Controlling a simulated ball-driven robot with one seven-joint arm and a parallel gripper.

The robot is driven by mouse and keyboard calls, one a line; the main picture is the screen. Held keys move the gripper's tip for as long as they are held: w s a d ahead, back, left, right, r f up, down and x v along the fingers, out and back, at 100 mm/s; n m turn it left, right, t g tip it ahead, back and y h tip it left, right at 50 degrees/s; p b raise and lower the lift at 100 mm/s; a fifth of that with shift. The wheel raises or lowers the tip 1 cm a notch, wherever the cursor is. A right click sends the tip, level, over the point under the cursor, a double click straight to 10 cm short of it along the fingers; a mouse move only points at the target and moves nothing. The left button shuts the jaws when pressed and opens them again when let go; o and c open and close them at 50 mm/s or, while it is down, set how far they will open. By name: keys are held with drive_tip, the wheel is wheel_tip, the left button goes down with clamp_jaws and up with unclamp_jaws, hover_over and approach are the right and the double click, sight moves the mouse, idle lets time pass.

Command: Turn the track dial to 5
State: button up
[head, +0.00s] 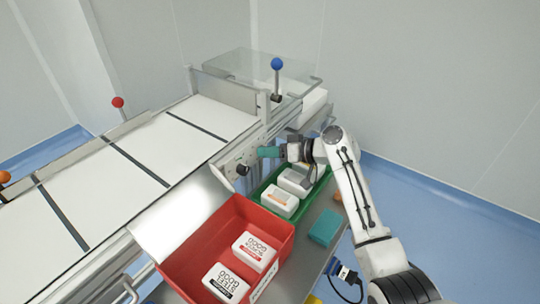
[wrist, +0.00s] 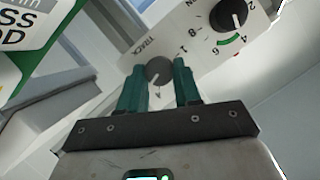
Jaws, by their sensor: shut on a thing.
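The track dial (wrist: 158,70) is a dark round knob on a pale panel, with the word TRACK printed beside it in the wrist view. My gripper (wrist: 160,76) has its teal fingers on either side of the knob and is shut on it. In the head view my gripper (head: 264,152) reaches left to the machine's side panel, and its fingers hide the dial. A small light mark shows at the knob's lower side; the number it points at cannot be read.
A second dial (wrist: 228,15) with a green arc sits close by on the panel. Below my arm are a green tray (head: 262,206) with white packs, a red bin (head: 185,262) with labelled boxes, and a teal block (head: 325,227). A blue-knobbed lever (head: 277,64) stands behind.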

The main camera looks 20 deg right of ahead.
drive_tip(key=shift+d+f+m+y+b, duration=0.15)
drive_tip(key=shift+m+y+b, duration=0.4)
drive_tip(key=shift+m, duration=0.55)
drive_tip(key=shift+g, duration=0.3)
drive_tip(key=o, duration=1.1)
drive_tip(key=shift+c, duration=0.2)
drive_tip(key=v, duration=1)
drive_tip(key=shift+s+d, duration=0.15)
drive_tip(key=shift+d, duration=0.15)
